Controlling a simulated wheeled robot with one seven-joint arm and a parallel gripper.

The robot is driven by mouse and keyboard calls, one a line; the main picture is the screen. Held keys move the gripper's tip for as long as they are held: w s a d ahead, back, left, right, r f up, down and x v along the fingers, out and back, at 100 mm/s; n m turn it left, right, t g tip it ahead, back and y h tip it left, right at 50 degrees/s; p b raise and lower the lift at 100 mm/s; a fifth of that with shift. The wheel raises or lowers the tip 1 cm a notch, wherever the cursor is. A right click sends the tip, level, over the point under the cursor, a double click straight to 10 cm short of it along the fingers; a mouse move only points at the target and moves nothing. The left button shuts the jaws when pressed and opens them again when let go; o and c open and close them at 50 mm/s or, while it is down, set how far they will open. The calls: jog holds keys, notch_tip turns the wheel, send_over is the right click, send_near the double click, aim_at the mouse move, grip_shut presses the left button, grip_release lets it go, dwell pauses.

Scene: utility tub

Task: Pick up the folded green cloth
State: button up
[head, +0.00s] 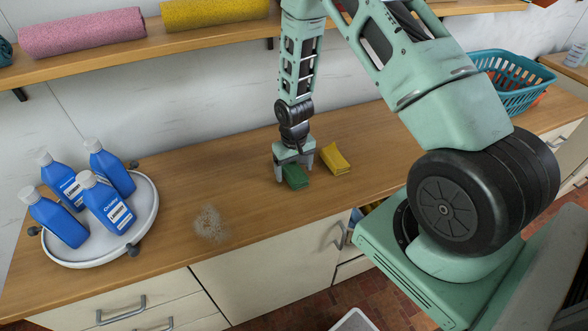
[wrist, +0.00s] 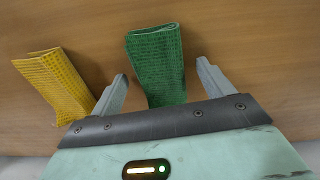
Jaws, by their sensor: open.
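The folded green cloth (head: 295,177) lies on the wooden counter near the middle of the head view. It also shows in the wrist view (wrist: 157,62), with its near end between my two fingers. My gripper (head: 294,171) is open and low over the counter at the cloth, pointing down. In the wrist view my gripper (wrist: 163,80) has one finger on each side of the cloth, with a gap on both sides. The cloth's near end is hidden by the gripper body.
A folded yellow cloth (head: 335,159) lies right beside the gripper, close to one finger in the wrist view (wrist: 57,84). A white round tray (head: 145,222) with several blue bottles stands at left. A stain (head: 210,224) marks the counter. A teal basket (head: 508,84) stands at back right.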

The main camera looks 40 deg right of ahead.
aim_at(294, 165)
jog(key=c, duration=1.1)
notch_tip(294, 165, up, 10)
jog(key=shift+f+b, duration=0.1)
jog(key=shift+b, duration=1)
